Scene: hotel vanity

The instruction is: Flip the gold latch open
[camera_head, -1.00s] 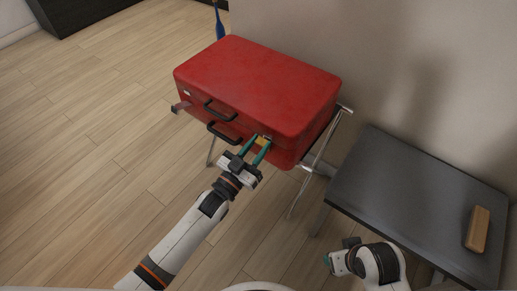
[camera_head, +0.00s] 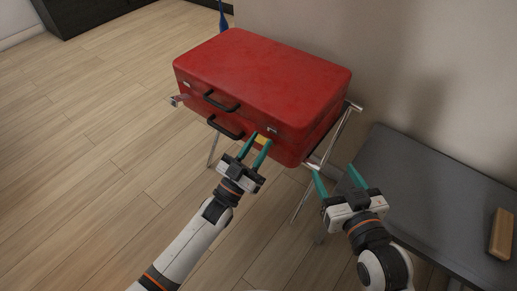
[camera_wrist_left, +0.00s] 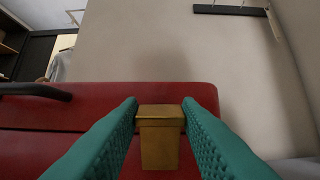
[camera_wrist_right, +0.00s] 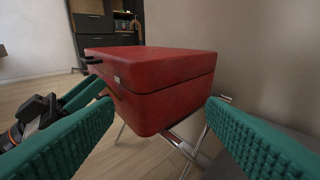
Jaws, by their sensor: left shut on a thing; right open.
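A red suitcase (camera_head: 262,80) with two black handles stands shut on a folding metal stand. The gold latch (camera_head: 262,141) is low on its front, right of the handles; it shows larger in the left wrist view (camera_wrist_left: 160,145). A small silver catch plate (camera_head: 272,130) sits just above it on the lid side. My left gripper (camera_head: 259,140) is shut on the gold latch, one teal finger on each side. My right gripper (camera_head: 335,172) is open and empty, just right of and below the suitcase's near right corner.
A dark grey bench (camera_head: 420,185) stands at the right, with a wooden block (camera_head: 502,234) on it. The metal stand's legs (camera_head: 338,135) stick out beside the suitcase, close to my right gripper. A wall is behind. The wooden floor at left is clear.

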